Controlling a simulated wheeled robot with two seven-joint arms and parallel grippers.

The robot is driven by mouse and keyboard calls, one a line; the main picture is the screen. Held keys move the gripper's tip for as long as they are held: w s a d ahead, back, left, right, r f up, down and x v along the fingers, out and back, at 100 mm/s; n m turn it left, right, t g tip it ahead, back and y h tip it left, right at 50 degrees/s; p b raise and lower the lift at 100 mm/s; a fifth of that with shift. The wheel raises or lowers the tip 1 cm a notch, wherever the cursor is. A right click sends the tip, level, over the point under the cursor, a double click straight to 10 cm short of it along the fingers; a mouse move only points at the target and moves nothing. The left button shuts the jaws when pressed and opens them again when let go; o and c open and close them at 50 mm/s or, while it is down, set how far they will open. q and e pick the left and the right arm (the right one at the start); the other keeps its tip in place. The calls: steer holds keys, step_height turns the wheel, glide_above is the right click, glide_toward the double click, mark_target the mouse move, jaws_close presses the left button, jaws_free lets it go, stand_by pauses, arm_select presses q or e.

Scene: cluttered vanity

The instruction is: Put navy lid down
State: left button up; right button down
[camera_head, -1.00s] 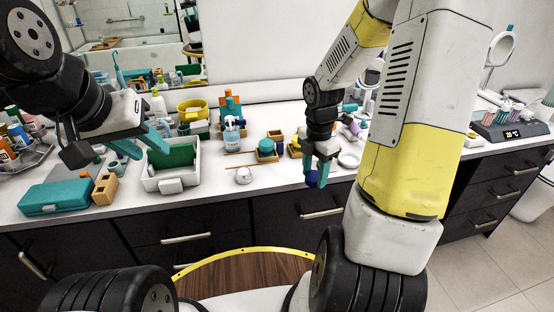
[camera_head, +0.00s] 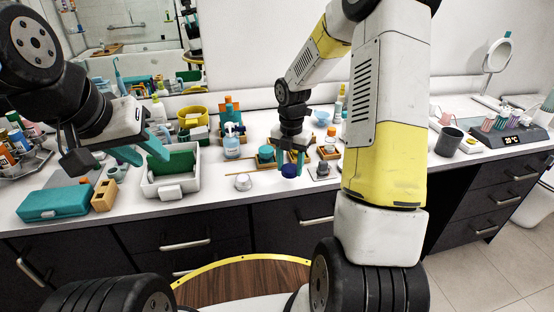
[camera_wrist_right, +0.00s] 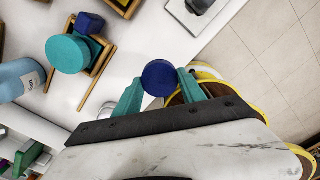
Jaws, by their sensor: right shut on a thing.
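The navy lid (camera_head: 290,170) is a small dark-blue round piece. My right gripper (camera_head: 292,162) is shut on it and holds it near the front edge of the counter. The wrist view shows the lid (camera_wrist_right: 160,78) from above between the two teal fingers (camera_wrist_right: 158,90). Whether the lid touches the counter cannot be told. My left gripper (camera_head: 150,150) is at the left, with teal fingers spread apart, above the counter by the white bin. Nothing shows between its fingers.
A white bin (camera_head: 176,186) with a green piece stands left. A white jar (camera_head: 243,182) sits left of the lid. A teal round lid on a wooden stand (camera_wrist_right: 68,54) is behind it. A teal box (camera_head: 54,203) lies far left. A dark cup (camera_head: 448,141) stands right.

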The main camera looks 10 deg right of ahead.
mark_target(286, 165)
steer(key=shift+w+a+f, duration=0.1)
steer(key=shift+w+a, duration=0.35)
steer(key=shift+w, duration=0.4)
steer(key=shift+w+f, duration=0.1)
steer(key=shift+f, duration=1.65)
steer(key=shift+f, duration=0.1)
steer(key=c, duration=0.7)
jaws_free()
